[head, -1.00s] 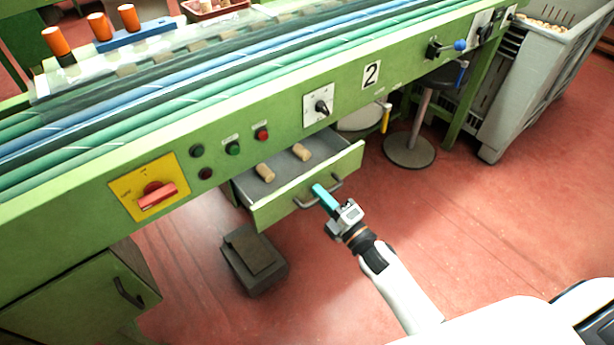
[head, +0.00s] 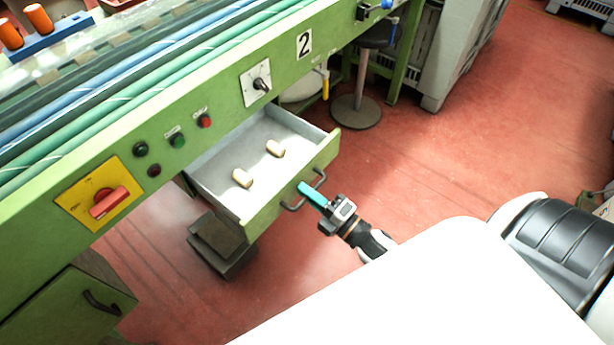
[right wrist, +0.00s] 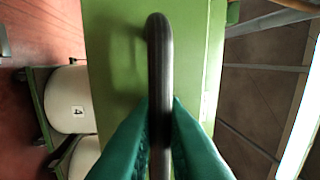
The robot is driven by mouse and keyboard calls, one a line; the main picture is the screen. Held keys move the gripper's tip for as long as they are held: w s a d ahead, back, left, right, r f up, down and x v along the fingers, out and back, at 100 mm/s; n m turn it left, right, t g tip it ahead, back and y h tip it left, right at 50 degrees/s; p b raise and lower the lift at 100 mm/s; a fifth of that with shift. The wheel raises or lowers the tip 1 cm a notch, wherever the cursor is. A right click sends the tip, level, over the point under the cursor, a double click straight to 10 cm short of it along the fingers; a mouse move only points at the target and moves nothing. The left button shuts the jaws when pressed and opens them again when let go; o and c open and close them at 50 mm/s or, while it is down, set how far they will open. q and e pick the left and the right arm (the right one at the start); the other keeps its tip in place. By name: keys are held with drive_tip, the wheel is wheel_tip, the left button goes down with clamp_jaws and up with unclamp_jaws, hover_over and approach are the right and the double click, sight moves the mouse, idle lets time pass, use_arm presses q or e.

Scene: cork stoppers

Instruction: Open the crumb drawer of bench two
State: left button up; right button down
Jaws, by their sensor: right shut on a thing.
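The crumb drawer (head: 293,190) of the green bench marked 2 (head: 304,43) stands pulled well out. Two corks (head: 242,178) lie on its grey floor. My right gripper (head: 307,192) is shut on the drawer's dark bar handle (head: 290,207). In the right wrist view its teal fingers (right wrist: 160,135) close on both sides of the handle (right wrist: 159,60), in front of the green drawer front (right wrist: 112,60). My left gripper is not in view.
A grey pedal box (head: 222,246) stands on the floor below the drawer. A round-based stool (head: 356,111) and a grey crate (head: 450,50) are farther back. A cabinet with a handle (head: 100,302) is at lower left.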

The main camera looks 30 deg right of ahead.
drive_tip(key=c, duration=1.8)
unclamp_jaws()
drive_tip(key=shift+s, duration=0.1)
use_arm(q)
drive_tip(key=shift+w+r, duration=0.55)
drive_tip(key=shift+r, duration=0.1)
use_arm(e)
drive_tip(key=v, duration=1.2)
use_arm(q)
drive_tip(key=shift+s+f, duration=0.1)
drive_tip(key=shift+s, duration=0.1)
